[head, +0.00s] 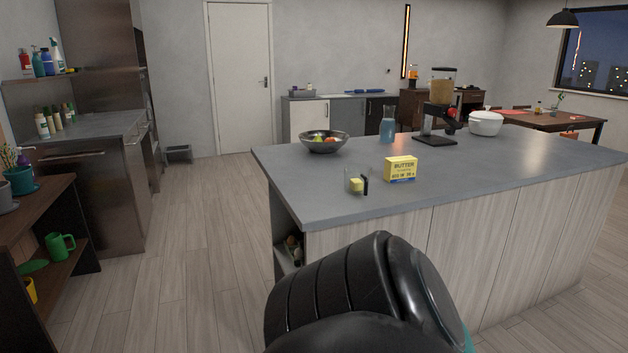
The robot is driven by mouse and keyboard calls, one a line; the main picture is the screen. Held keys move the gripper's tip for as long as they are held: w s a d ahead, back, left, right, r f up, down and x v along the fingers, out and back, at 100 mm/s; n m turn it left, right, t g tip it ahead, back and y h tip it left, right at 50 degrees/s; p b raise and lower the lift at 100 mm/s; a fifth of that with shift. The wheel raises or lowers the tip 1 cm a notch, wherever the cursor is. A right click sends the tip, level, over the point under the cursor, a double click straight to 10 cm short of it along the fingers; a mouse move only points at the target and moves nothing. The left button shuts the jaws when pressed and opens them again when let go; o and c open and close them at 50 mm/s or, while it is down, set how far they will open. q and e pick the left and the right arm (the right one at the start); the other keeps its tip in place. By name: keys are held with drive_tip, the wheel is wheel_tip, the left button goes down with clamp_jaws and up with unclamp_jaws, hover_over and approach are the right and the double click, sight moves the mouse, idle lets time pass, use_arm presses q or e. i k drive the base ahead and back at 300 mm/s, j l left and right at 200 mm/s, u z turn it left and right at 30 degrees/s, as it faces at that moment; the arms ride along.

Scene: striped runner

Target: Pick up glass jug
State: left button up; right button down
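A blue-tinted glass vessel (387,128) shaped like a jug or carafe stands upright toward the back of the grey island counter (310,200). A small clear glass container (350,176) with a black handle and a yellow piece in it stands near the counter's front left. I cannot tell for sure which of the two is the glass jug. One of my black arm links fills the bottom middle, in front of the island. Neither gripper shows in the head view.
On the island are a butter box (401,169), a dark fruit bowl (325,142), a coffee grinder (439,110) and a white pot (486,123). Shelves with a green mug (61,248) stand at the left. The wooden floor (200,250) left of the island is clear.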

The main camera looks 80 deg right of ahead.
sight(356, 177)
drive_tip(key=z, duration=2.8)
drive_tip(key=i+j+z, duration=0.1)
drive_tip(key=j, duration=0.25)
drive_tip(key=i+j+z, duration=0.1)
drive_tip(key=i+j, duration=0.2)
drive_tip(key=i+j+z, duration=0.1)
drive_tip(key=j, duration=0.3)
drive_tip(key=i+j, duration=0.2)
drive_tip(key=j, duration=0.2)
drive_tip(key=i+j+z, duration=0.15)
drive_tip(key=j, duration=0.2)
drive_tip(key=i+j+z, duration=0.1)
drive_tip(key=j, duration=0.3)
drive_tip(key=i+j+z, duration=0.1)
drive_tip(key=j, duration=0.3)
drive_tip(key=i, duration=0.1)
